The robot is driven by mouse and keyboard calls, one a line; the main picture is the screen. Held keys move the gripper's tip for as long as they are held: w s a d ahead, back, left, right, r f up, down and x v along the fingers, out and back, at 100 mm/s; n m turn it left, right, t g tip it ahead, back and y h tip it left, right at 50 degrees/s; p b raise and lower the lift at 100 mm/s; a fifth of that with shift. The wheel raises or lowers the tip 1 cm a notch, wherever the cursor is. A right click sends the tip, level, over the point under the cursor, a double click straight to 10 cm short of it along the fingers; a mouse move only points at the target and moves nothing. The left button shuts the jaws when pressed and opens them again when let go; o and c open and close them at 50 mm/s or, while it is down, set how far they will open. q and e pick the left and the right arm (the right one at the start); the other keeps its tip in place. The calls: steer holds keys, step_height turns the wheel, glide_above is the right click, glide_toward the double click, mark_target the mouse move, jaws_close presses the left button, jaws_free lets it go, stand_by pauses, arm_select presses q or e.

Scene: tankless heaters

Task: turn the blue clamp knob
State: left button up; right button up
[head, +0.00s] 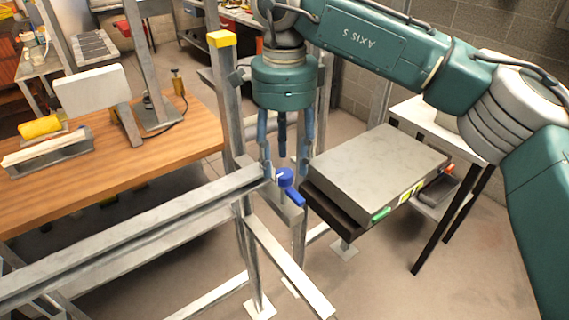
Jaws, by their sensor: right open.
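The blue clamp knob (286,177) is at the end of a grey metal rail, with a blue lever-like part reaching down to the right. My right gripper (285,168) points down from the teal arm, its blue fingers spread apart. The fingertips are around and just above the knob, one to its left and one to its right. I cannot tell whether any finger touches it. My left gripper is not in view.
A grey metal frame (130,237) with upright posts surrounds the knob. A flat grey box (375,170) is close at its right. A wooden workbench (175,148) is at the left and a white table (425,117) at the right.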

mark_target(285, 172)
step_height(285, 172, up, 10)
steer(key=shift+f, duration=0.15)
stand_by(0.4)
